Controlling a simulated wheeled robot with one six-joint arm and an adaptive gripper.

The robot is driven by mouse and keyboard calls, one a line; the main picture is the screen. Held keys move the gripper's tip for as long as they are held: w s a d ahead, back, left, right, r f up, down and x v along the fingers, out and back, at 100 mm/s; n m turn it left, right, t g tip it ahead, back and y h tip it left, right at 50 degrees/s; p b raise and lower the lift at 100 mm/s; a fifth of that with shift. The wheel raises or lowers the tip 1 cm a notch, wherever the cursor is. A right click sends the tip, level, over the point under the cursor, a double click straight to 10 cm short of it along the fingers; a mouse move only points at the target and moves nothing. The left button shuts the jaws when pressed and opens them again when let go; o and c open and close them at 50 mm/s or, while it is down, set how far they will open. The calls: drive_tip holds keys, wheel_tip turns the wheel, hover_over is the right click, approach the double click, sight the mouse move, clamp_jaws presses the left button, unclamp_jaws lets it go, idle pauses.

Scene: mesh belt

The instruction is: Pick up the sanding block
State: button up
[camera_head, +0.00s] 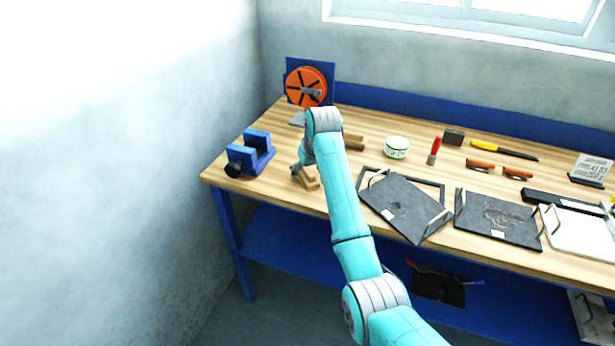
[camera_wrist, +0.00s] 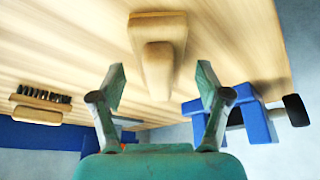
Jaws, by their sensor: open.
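The sanding block appears to be the light wooden block with a raised wooden grip (camera_wrist: 158,68). In the head view the block (camera_head: 309,180) lies on the workbench near its front left edge, partly hidden by my arm. My gripper (camera_wrist: 161,84) is open and empty, with its two fingers spread wide. In the wrist view the grip's rounded end lies ahead of the gap between the fingertips, with no finger touching it. In the head view my gripper (camera_head: 297,169) is low beside the block; the exact height gap cannot be told.
A blue vise (camera_head: 250,155) stands close left; it also shows in the wrist view (camera_wrist: 258,122). A wooden brush (camera_wrist: 40,104) lies on the other side. An orange wheel (camera_head: 306,86) stands behind. Dark trays (camera_head: 405,208) and a green-white tin (camera_head: 396,147) lie right.

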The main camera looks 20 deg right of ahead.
sight(308, 169)
drive_tip(key=shift+c, duration=0.2)
drive_tip(key=c, duration=1.4)
wheel_tip(308, 169, up, 10)
drive_tip(key=shift+r, duration=0.1)
drive_tip(key=o, duration=0.7)
drive_tip(key=c, duration=0.4)
drive_tip(key=shift+d, duration=0.1)
